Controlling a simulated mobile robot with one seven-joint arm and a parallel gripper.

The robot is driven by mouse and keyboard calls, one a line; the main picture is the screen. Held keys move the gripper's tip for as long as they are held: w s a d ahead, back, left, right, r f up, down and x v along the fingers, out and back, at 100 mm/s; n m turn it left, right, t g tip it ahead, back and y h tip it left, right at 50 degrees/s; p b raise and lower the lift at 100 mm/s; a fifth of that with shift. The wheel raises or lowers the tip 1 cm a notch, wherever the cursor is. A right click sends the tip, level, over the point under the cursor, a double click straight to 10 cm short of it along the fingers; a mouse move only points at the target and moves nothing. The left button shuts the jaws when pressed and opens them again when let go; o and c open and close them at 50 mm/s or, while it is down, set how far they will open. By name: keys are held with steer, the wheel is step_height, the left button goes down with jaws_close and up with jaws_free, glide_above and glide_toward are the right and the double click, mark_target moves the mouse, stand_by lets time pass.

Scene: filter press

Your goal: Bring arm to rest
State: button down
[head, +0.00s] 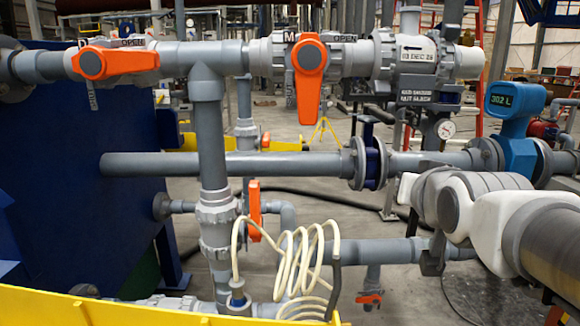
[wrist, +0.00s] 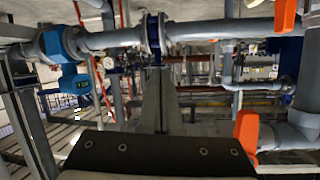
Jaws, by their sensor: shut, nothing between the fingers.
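My arm (head: 490,215) reaches in from the right edge of the head view, white and grey, in front of the lower pipes. Its fingers cannot be made out clearly there. In the wrist view my gripper (wrist: 156,72) shows as a grey pair of fingers, closed together and empty, beyond a dark plate with screws at the bottom edge. The fingertips overlap the picture just below the blue flanged valve (wrist: 157,35). That valve also shows in the head view (head: 371,165), left of my arm. I cannot tell how far the fingers are from it.
Orange-handled valves (head: 310,75) sit on the upper grey pipe. A blue flow meter (head: 515,105) stands behind my arm. A coiled cream hose (head: 300,255) hangs at lower centre. A blue tank (head: 70,190) fills the left, a yellow edge (head: 100,308) the front.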

steer(key=s+a+f+n+g+y, duration=0.1)
steer(key=s+a+f+n+g, duration=0.25)
steer(key=s+f+g, duration=0.85)
steer(key=s+r+t+p, duration=0.1)
steer(key=s+r+p, duration=0.1)
steer(key=r+p, duration=0.8)
steer(key=s+r+t+p, duration=0.2)
steer(key=s+r+p, duration=0.1)
steer(key=r+p, duration=0.7)
steer(key=p, duration=0.4)
steer(key=shift+s+a+r+m, duration=0.15)
steer(key=shift+a+r+m, duration=0.15)
steer(key=shift+r+m, duration=0.1)
